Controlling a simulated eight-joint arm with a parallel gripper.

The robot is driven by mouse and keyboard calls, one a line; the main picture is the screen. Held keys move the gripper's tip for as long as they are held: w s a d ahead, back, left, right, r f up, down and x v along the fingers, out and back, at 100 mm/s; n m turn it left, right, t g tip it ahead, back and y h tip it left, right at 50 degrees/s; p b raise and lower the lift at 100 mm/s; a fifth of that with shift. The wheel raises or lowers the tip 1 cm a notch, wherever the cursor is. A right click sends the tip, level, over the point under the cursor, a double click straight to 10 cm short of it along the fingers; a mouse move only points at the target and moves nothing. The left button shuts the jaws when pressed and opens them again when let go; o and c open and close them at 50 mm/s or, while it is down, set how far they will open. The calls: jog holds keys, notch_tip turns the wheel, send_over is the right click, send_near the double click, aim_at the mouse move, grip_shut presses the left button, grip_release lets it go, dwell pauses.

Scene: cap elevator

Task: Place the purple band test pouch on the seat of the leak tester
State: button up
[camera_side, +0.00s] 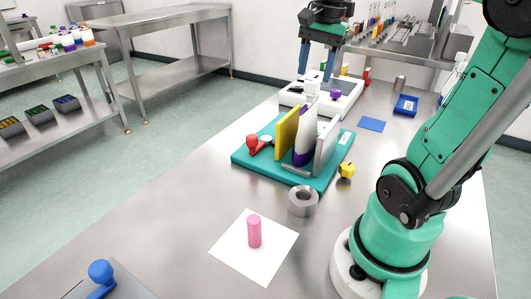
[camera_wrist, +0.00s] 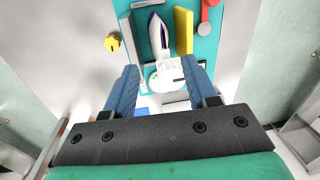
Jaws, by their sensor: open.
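A white pouch with a purple band (camera_side: 303,145) stands upright between a yellow plate (camera_side: 287,133) and a grey plate (camera_side: 325,147) on a teal board (camera_side: 255,165). The wrist view also shows the pouch (camera_wrist: 157,35), just beyond my fingertips. A white device with a purple knob (camera_side: 347,105) stands behind the board; which fixture is the leak tester is not clear. My gripper (camera_side: 317,68) points down above the white device, behind the pouch. In the wrist view my gripper (camera_wrist: 163,82) is open, with nothing visibly held. A white rounded part shows between its fingers.
A red-knobbed part (camera_side: 252,142) lies on the board's left. A pink cylinder (camera_side: 254,231) stands on a white sheet. A blue pad (camera_side: 371,124) lies to the right. Bare table lies left of the board.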

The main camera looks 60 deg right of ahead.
notch_tip(320, 180, up, 4)
jog(key=w+a+f+n+t, duration=0.2)
jog(key=a+f+n+t, duration=0.1)
jog(key=a+f+n, duration=0.3)
jog(key=w+a+f+n+t, duration=0.2)
jog(key=a+f+n, duration=0.5)
jog(key=a+n, duration=0.4)
jog(key=shift+w+a+f+t, duration=0.2)
jog(key=shift+w+a+t, duration=0.2)
jog(key=shift+w, duration=0.05)
